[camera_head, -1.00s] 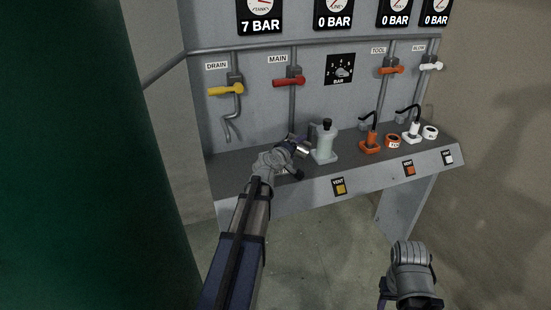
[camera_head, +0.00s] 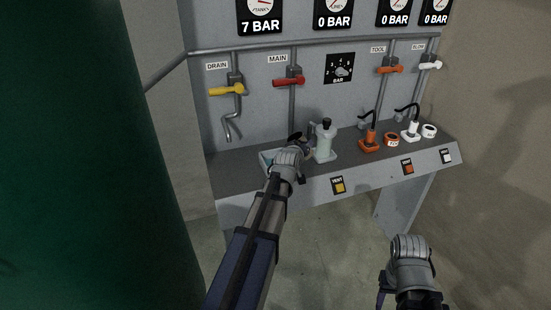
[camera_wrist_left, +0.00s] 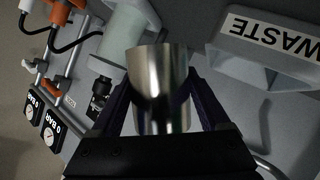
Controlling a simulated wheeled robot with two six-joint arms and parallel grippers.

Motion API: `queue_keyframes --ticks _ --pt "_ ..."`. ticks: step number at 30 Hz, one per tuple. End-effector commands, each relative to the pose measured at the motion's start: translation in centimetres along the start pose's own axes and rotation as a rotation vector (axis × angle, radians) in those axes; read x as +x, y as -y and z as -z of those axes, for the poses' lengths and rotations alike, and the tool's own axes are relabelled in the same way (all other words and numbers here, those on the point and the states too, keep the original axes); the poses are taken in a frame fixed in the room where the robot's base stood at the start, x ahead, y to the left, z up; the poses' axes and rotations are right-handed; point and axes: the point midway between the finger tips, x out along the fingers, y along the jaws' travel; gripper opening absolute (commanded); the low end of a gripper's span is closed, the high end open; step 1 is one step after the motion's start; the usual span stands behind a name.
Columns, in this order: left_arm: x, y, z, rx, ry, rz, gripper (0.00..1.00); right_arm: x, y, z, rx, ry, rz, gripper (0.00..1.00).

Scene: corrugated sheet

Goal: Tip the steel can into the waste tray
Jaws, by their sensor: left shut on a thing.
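The steel can (camera_wrist_left: 158,90) is shiny and sits between the fingers of my left gripper (camera_wrist_left: 160,110), which is shut on it. In the head view my left gripper (camera_head: 299,144) holds the can above the left part of the bench, and my wrist hides much of it. The waste tray (camera_wrist_left: 228,62) is grey with a white WASTE label and lies beside the can in the wrist view. In the head view a pale blue edge of the tray (camera_head: 266,159) shows left of my wrist. I cannot tell the can's exact tilt or contents. The fingers of my right gripper do not show.
A pale green bottle-like fixture (camera_head: 324,140) stands close right of the left gripper. Orange (camera_head: 370,141) and white (camera_head: 411,130) fittings stand further right on the bench. The yellow drain valve (camera_head: 227,90) and its pipe are behind. A green column (camera_head: 90,160) fills the left.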

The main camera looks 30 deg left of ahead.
Motion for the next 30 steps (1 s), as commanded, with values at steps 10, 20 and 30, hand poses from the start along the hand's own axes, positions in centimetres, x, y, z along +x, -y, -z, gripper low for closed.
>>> queue_keyframes --ticks 10,20,30 --pt "0.6 -0.7 -1.5 0.170 -0.024 0.067 0.00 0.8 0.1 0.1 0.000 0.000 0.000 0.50" --pt "1.2 -1.1 -3.2 0.344 -0.048 0.139 0.00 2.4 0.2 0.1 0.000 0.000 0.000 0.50" --pt "1.7 -0.9 -4.5 0.460 -0.064 0.189 0.00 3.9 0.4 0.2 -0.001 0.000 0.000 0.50"
